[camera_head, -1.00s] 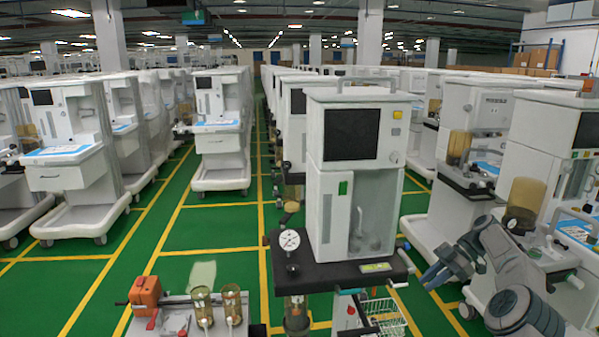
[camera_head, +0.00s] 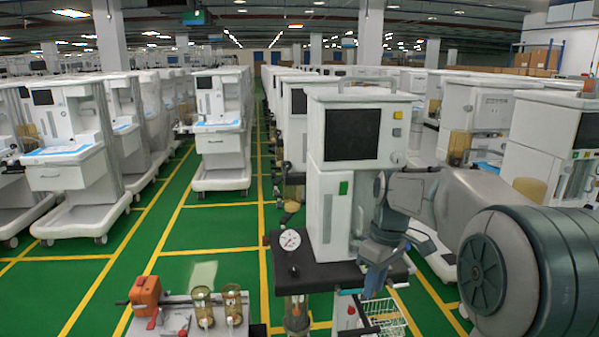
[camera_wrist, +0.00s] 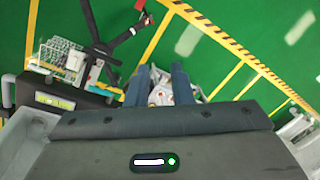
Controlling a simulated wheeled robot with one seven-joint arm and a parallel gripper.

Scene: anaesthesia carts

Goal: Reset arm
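My arm reaches in from the right of the head view, with my gripper (camera_head: 374,288) pointing down in front of the central anaesthesia cart (camera_head: 352,135). The gripper overlaps the front right part of the cart's black shelf (camera_head: 325,274) in that view; I cannot tell whether they touch. In the wrist view my gripper (camera_wrist: 160,75) shows two dark fingers standing apart. A whitish object shows between and beyond them, and nothing looks clamped. The arm hides part of the carts on the right.
A wire basket (camera_head: 386,318) hangs below the shelf and also shows in the wrist view (camera_wrist: 58,54). An orange device (camera_head: 146,294) and two amber canisters (camera_head: 203,304) stand at lower left. Rows of carts line both sides. Green floor (camera_head: 215,224) is open at left of centre.

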